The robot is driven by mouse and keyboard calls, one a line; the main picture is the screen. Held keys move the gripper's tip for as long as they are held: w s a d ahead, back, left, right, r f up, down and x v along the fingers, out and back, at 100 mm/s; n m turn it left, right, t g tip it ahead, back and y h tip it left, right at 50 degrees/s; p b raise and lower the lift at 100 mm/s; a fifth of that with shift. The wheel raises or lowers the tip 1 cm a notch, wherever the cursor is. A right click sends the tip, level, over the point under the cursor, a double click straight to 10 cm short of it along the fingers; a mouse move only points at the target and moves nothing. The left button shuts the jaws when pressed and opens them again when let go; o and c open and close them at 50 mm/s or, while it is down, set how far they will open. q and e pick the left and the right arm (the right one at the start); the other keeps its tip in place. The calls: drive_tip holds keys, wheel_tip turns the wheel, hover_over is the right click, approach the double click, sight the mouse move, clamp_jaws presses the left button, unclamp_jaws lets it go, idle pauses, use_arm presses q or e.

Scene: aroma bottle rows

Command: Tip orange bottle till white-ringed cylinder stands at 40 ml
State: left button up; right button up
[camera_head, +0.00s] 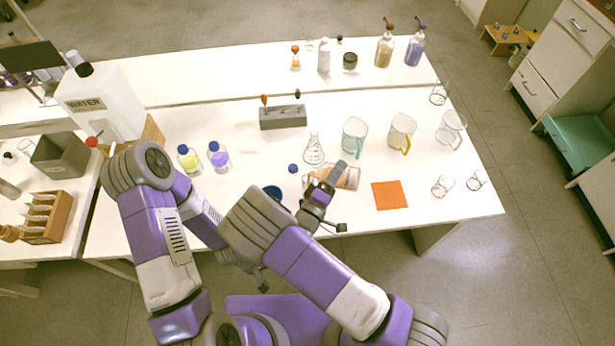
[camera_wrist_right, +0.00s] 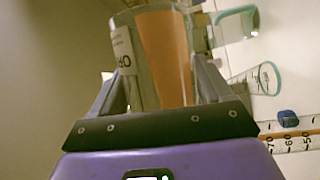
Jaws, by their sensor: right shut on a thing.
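My right gripper (camera_head: 328,184) is shut on the orange bottle (camera_head: 348,178), a clear vessel with orange liquid, held tilted over the table. In the right wrist view the bottle (camera_wrist_right: 153,60) stands between the fingers, with a white label and orange liquid along one side. A graduated cylinder (camera_wrist_right: 292,143) with marks 70, 60 and 50 shows at that view's lower right, partly cut off. Its liquid level and white ring cannot be made out. In the head view my arm hides much of the area beside the bottle. My left gripper (camera_head: 262,282) hangs low near the table's front; its jaws are unclear.
An orange mat (camera_head: 389,195) lies right of the bottle. A conical flask (camera_head: 313,150), a teal-tinted jug (camera_head: 354,136) and an amber jug (camera_head: 402,132) stand behind. A blue cap (camera_head: 293,168) lies near the gripper. Yellow (camera_head: 188,158) and violet (camera_head: 219,156) bottles stand left.

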idle(0.8)
drive_tip(key=m, duration=0.1)
drive_tip(key=m+g, duration=0.1)
drive_tip(key=shift+d+f+m, duration=0.25)
drive_tip(key=shift+f+m, duration=0.05)
drive_tip(key=shift+f, duration=0.1)
drive_tip(key=shift+a+r+m+g+y+p, duration=0.2)
drive_tip(key=shift+r+m+y+p, duration=0.05)
drive_tip(key=shift+r+m+p, duration=0.25)
drive_tip(key=shift+a+r+m+g+y+p, duration=0.15)
drive_tip(key=shift+r+m+g+y+p, duration=0.15)
drive_tip(key=shift+m, duration=0.3)
drive_tip(key=shift+w+a+r+m+y+p, duration=0.1)
drive_tip(key=shift+r+m+y+p, duration=0.2)
drive_tip(key=shift+m, duration=0.3)
drive_tip(key=shift+a+r+m+y, duration=0.2)
drive_tip(key=shift+m+y, duration=0.05)
drive_tip(key=shift+m, duration=0.45)
